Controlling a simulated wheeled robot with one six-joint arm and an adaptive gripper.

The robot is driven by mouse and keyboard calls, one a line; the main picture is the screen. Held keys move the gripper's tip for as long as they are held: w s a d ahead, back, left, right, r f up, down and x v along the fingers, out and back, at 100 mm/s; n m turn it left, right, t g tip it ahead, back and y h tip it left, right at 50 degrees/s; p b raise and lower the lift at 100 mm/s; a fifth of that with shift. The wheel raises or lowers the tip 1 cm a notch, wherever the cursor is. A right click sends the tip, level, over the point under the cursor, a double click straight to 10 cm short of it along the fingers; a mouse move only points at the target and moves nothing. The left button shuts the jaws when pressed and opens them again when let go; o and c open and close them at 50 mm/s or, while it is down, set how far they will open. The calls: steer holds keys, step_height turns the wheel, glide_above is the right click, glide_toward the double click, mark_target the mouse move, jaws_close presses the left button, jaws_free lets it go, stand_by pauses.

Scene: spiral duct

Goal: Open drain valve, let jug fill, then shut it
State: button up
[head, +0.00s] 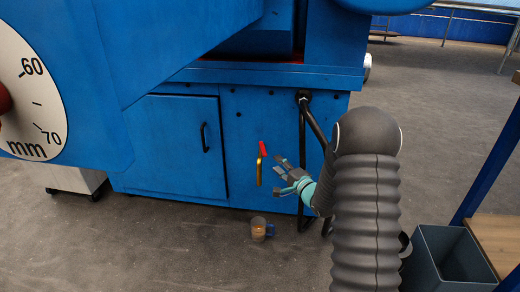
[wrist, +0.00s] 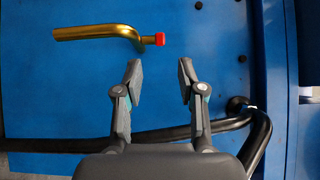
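The drain valve is a brass pipe (head: 259,172) with a red handle (head: 263,148) on the blue machine's front. In the wrist view the brass pipe (wrist: 92,32) runs left and the red handle (wrist: 153,40) shows as a small block, just beyond and above the fingertips. The jug (head: 259,229), small and clear with a blue handle, stands on the floor below the pipe; it looks brownish inside, its level unclear. My gripper (head: 279,172) is right of the valve. Its fingers (wrist: 160,68) are open, with nothing between them, apart from the handle.
A black pipe (head: 302,165) runs down the machine front beside my gripper and crosses the wrist view below the fingers. A blue cabinet door (head: 180,145) is left of the valve. A grey bin (head: 446,258) stands at the lower right. The floor around the jug is clear.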

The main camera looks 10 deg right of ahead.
mark_target(261, 149)
steer(key=x, duration=1.2)
steer(key=shift+w+a, duration=0.1)
steer(key=shift+w, duration=0.2)
steer(key=shift+c, duration=0.2)
jaws_close()
